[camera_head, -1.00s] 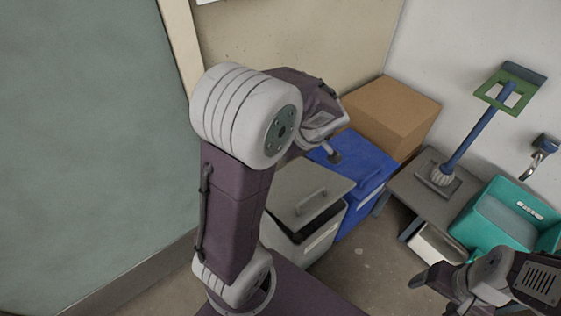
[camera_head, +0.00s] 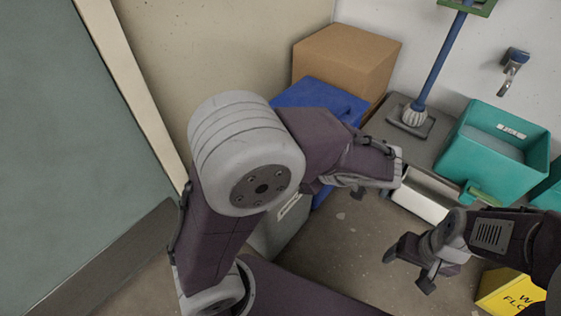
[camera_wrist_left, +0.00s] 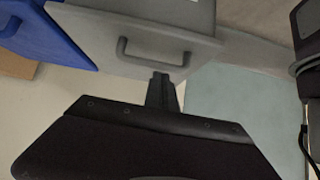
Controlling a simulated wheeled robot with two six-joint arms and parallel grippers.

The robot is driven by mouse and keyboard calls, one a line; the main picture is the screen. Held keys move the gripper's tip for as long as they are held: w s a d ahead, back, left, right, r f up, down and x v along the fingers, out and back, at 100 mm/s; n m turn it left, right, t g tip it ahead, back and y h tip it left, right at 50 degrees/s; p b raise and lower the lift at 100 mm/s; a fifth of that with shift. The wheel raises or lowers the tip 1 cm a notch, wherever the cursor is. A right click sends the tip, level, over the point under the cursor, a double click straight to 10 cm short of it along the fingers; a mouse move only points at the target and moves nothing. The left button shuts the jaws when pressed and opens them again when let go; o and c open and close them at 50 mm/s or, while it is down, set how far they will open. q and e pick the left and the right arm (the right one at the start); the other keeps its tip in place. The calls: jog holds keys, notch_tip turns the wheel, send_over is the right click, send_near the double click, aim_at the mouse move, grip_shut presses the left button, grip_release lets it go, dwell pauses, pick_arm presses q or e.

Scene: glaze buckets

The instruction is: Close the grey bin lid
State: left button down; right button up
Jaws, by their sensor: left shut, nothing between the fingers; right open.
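The grey bin (camera_head: 272,238) stands behind my left arm in the head view; its lid is hidden there. In the left wrist view the grey lid (camera_wrist_left: 95,32) shows with its bar handle (camera_wrist_left: 150,52). I cannot tell whether a gap remains under the lid. My left gripper (camera_wrist_left: 162,92) is shut and empty, its tips close to the lid's edge near the handle; contact is unclear. In the head view a dark tip of the left gripper (camera_head: 357,192) shows past the arm. My right gripper (camera_head: 409,267) is open and empty above the floor.
A blue bin (camera_head: 312,95) stands beside the grey one, with a cardboard box (camera_head: 345,62) behind. A teal tub (camera_head: 485,150) and a mop (camera_head: 432,75) are at the right. A yellow sign (camera_head: 505,292) is at lower right. Floor between is clear.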

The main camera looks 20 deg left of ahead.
pick_arm(q)
jog(key=shift+s+d+f+b, duration=0.15)
jog(key=shift+f+b, duration=0.15)
jog(key=shift+f, duration=0.3)
jog(key=shift+w+d+f+b, duration=0.15)
jog(key=shift+f+b, duration=0.1)
jog(key=shift+f, duration=0.35)
jog(key=shift+s+f, duration=0.15)
pick_arm(e)
jog(key=shift+f, duration=0.95)
pick_arm(q)
jog(key=shift+d+f, duration=0.1)
